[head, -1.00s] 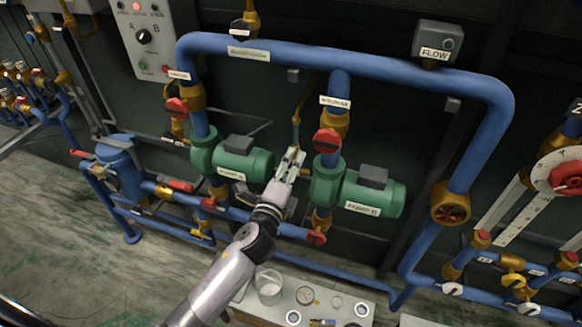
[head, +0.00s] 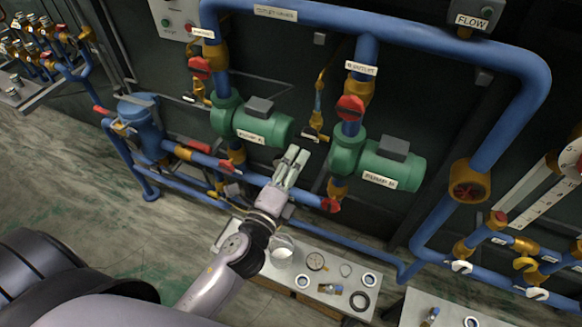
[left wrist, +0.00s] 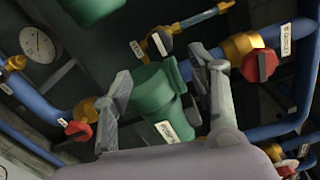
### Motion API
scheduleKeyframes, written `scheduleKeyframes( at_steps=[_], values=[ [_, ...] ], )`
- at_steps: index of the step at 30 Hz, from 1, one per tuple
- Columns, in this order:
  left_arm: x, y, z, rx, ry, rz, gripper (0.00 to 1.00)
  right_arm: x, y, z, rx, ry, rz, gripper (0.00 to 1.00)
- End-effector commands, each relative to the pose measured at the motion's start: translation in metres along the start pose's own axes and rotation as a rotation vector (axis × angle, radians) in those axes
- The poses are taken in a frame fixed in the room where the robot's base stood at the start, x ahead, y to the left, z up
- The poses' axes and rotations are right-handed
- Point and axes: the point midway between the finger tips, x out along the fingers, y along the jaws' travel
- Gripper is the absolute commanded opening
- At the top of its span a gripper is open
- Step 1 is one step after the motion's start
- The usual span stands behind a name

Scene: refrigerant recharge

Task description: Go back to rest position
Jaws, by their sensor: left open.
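My left gripper (head: 292,160) is in the middle of the head view, with its arm coming in from the lower left. Its fingers are apart and hold nothing. It is in front of the pipework, between the green pump A (head: 250,122) and the green pump B (head: 380,165). In the left wrist view the two spread fingers of the gripper (left wrist: 165,95) frame a green pump body (left wrist: 158,100), with red-handled valves on both sides. Whether the fingers touch anything cannot be told. My right gripper is not in view.
Blue pipes (head: 400,50) with red valve handles (head: 350,107) stand close around the gripper. Below it a low bench (head: 325,290) carries a clear beaker (head: 282,250), rings and a gauge. A flow box (head: 477,15) is at upper right. Open floor (head: 70,190) lies at left.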

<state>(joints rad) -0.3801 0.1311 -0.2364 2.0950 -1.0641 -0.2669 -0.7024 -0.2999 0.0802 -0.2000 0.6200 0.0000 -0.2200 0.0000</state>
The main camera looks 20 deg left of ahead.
Motion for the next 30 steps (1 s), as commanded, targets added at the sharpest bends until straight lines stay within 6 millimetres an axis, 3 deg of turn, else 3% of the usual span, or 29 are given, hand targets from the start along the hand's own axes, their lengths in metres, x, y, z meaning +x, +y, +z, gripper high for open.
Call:
scheduleKeyframes(
  at_steps=[19,22,26,30],
  values=[
    [-0.007,0.000,0.000,0.000,-0.001,0.001,0.54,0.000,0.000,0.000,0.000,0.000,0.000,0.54],
    [-0.006,0.010,-0.002,-0.016,0.004,0.020,0.54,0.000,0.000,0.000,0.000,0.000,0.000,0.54],
    [-0.006,0.062,-0.013,-0.107,0.024,0.124,0.54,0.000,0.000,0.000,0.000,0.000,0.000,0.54],
    [-0.019,0.160,-0.033,-0.293,0.030,0.328,0.54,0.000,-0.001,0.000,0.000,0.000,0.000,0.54]
  ],
)
